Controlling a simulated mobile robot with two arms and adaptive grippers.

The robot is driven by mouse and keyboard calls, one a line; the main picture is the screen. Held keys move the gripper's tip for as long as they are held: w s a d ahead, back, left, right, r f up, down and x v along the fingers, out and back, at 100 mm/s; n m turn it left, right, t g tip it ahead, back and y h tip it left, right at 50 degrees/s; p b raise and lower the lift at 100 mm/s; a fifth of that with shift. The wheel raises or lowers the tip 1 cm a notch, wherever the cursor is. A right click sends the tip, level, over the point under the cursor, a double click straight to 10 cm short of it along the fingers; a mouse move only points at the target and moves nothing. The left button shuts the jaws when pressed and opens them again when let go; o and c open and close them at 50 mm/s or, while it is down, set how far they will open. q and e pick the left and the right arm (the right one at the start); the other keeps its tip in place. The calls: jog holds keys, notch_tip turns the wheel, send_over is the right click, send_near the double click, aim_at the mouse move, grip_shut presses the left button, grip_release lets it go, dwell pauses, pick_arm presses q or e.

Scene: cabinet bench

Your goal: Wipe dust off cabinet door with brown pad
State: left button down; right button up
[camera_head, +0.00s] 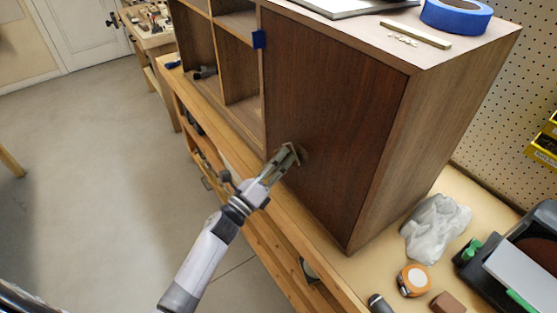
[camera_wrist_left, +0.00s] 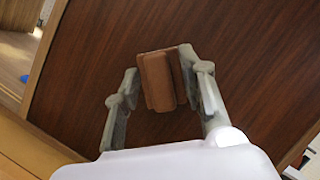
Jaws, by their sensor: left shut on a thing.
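The cabinet door (camera_head: 330,100) is a dark brown wooden panel on the front of the cabinet; its grain also fills much of the left wrist view (camera_wrist_left: 245,60). My left gripper (camera_head: 288,156) is at the lower left part of the door, shut on the brown pad. The pad (camera_wrist_left: 158,82) shows between the two fingers in the left wrist view; in the head view only a brown edge shows past the fingertips. The pad is at or very near the door surface; I cannot tell whether it touches. I cannot make out dust on the door. My right gripper is not in view.
Open shelves (camera_head: 238,55) adjoin the door on the left. Blue tape (camera_head: 455,15) lies on the cabinet top.

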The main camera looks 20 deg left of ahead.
pick_arm(q)
jog(key=shift+w+d, duration=0.2)
jog(key=shift+w, duration=0.1)
jog(key=shift+w+d+b, duration=0.35)
jog(key=shift+w+b, duration=0.1)
jog(key=shift+d, duration=0.1)
jog(key=shift+s+d, duration=1.25)
jog(key=shift+d, duration=0.3)
jog(key=shift+w+a+b, duration=0.4)
jog(key=shift+w+a, duration=0.25)
jog(key=shift+a, duration=0.2)
jog(key=shift+w+a+b, duration=0.35)
jog(key=shift+w+a, duration=0.3)
jog(key=shift+a, duration=0.15)
